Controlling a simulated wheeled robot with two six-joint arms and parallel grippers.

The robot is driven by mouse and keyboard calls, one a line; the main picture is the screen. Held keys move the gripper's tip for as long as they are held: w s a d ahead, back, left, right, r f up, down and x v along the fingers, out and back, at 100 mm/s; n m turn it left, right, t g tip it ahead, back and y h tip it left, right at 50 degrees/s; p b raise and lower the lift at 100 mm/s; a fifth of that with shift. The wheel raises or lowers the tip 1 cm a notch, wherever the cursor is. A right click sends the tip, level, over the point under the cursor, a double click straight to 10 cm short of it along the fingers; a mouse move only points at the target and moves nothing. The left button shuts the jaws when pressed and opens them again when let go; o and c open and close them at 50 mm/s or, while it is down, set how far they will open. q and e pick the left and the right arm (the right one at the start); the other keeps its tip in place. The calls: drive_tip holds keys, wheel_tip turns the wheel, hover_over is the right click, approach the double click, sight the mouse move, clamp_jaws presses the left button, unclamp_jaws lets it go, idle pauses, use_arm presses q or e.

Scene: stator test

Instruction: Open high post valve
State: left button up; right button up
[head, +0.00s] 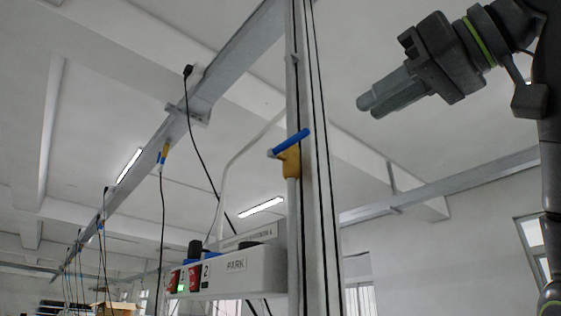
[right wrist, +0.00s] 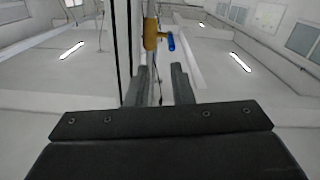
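The high post valve has a yellow body (head: 291,164) and a blue lever handle (head: 291,142). It sits on a thin pipe along the tall grey post (head: 309,230). In the head view the lever slants up to the right. My right gripper (head: 369,103) is to the right of and above the valve, pointing left, clear of it. In the right wrist view the fingers of my right gripper (right wrist: 159,88) are apart with nothing between them. There the yellow body (right wrist: 151,34) and blue handle (right wrist: 171,42) show beyond the fingertips. My left gripper is not seen.
A long overhead beam (head: 200,95) carries hanging cables (head: 162,220). Black cables run along the post. The space between my right gripper and the valve looks clear.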

sight(289, 139)
drive_tip(key=shift+n, duration=0.3)
drive_tip(key=p+x, duration=0.2)
drive_tip(key=x, duration=0.3)
drive_tip(key=a+p+x, duration=0.1)
drive_tip(key=p+x, duration=0.2)
drive_tip(key=x, duration=0.1)
drive_tip(key=s+r+p+x, duration=0.1)
drive_tip(key=p+x, duration=0.2)
drive_tip(key=x, duration=0.2)
drive_tip(key=shift+w+a, duration=0.15)
drive_tip(key=shift+a, duration=0.4)
drive_tip(key=shift+w+a+f, duration=0.15)
drive_tip(key=shift+w+a, duration=0.15)
drive_tip(key=shift+w, duration=0.1)
clamp_jaws()
